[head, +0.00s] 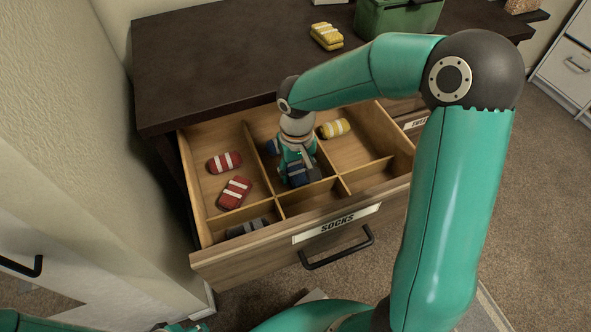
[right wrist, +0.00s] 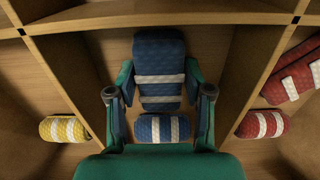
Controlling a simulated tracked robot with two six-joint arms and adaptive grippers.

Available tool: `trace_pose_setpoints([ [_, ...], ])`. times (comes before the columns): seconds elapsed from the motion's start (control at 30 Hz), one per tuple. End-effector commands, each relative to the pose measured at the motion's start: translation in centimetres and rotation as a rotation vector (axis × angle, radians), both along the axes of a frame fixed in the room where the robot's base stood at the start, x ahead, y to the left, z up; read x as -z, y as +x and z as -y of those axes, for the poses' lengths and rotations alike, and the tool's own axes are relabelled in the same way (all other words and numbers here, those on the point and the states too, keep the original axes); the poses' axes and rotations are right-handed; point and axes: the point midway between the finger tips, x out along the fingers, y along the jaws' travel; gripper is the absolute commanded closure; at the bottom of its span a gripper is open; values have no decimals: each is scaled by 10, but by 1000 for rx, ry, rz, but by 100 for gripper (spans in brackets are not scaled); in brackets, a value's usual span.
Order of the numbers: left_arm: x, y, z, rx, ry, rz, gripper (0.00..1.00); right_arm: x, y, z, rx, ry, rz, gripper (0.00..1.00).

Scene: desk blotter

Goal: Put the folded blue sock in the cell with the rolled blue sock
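The folded blue sock (right wrist: 158,65), with white stripes, is between the fingers of my right gripper (right wrist: 160,85), which appear to touch its two sides. In the head view the folded sock (head: 297,172) shows under the gripper (head: 298,168), inside the middle cell of the open drawer. It looks slightly above the cell floor. The rolled blue sock (right wrist: 163,129) lies in the same cell, beside the folded one; in the head view it (head: 272,146) is partly hidden by my gripper. My left gripper does not show; only parts of that arm do.
Wooden dividers flank the cell. Two red socks (head: 224,162) lie in the left cell, a rolled yellow sock (head: 334,128) in the right cell, and a grey sock (head: 246,228) in the front left cell. A folded yellow sock (head: 326,36) and a green bin (head: 397,18) are on the desktop.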

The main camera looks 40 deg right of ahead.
Motion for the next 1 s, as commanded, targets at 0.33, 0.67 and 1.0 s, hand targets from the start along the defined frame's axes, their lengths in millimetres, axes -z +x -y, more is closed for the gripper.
trace_pose_setpoints([
  [0.33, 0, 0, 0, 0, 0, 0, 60, 0, 0, 0, -1, 0, -1, 28],
  [0.67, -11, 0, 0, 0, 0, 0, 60, -27, 1, 0, 0, 1, 2, 28],
  [1.0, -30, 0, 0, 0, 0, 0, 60, -96, 1, 0, -1, 0, 4, 28],
])
